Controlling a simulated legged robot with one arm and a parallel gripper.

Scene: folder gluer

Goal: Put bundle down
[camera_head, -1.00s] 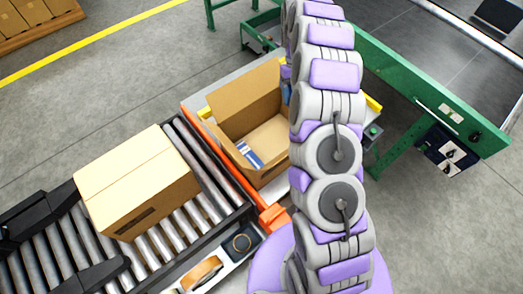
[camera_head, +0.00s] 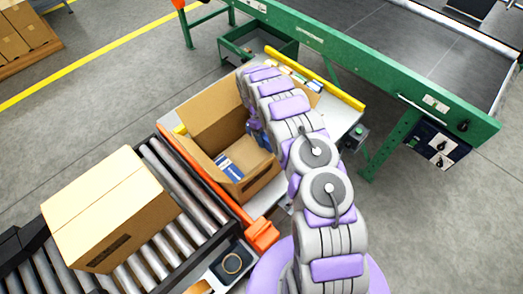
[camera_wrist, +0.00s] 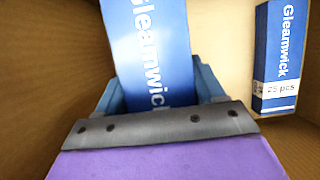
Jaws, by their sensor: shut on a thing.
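The open cardboard box (camera_head: 204,110) stands on the packing table in the head view. One blue-and-white bundle (camera_head: 228,167) lies on its floor; it also shows at the right in the wrist view (camera_wrist: 278,55), labelled Gleamwick. My gripper (camera_wrist: 158,88) is shut on another blue-and-white Gleamwick bundle (camera_wrist: 148,40), with a finger on each side of it. In the head view, my gripper reaches into the box near its far right side, mostly hidden by my arm. Cardboard walls surround the held bundle in the wrist view. I cannot tell whether it touches the floor.
A closed carton (camera_head: 112,207) sits on the roller conveyor (camera_head: 190,235) at left. More small packs (camera_head: 305,78) show beyond the open box. A yellow rail (camera_head: 318,80) edges the table's far side, with a green-framed belt machine (camera_head: 400,88) behind it.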

